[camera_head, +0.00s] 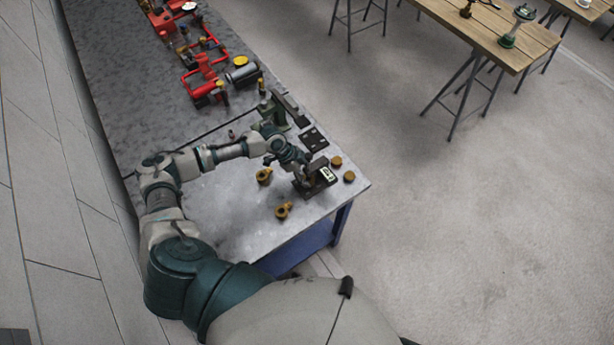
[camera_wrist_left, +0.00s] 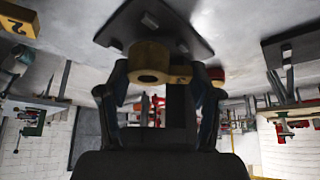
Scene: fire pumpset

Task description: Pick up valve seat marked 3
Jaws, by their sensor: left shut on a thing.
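My left gripper (camera_head: 304,175) is over a dark plate (camera_head: 325,187) near the table's right corner. In the left wrist view, the gripper (camera_wrist_left: 155,78) is shut on a brass ring-shaped valve seat (camera_wrist_left: 148,58) with a short side tab. The dark plate (camera_wrist_left: 190,42) shows right behind the held seat; I cannot tell whether they touch. No number on the held seat is readable. In the head view my gripper mostly hides it. My right gripper is not in view.
Two brass parts with side tabs (camera_head: 264,176) (camera_head: 283,211) lie left of the plate. Two brass discs (camera_head: 336,161) (camera_head: 349,176) lie to its right. A brass block marked 2 (camera_wrist_left: 18,20) shows in the wrist view. A green vise (camera_head: 278,110) and red pump parts (camera_head: 205,88) stand farther back.

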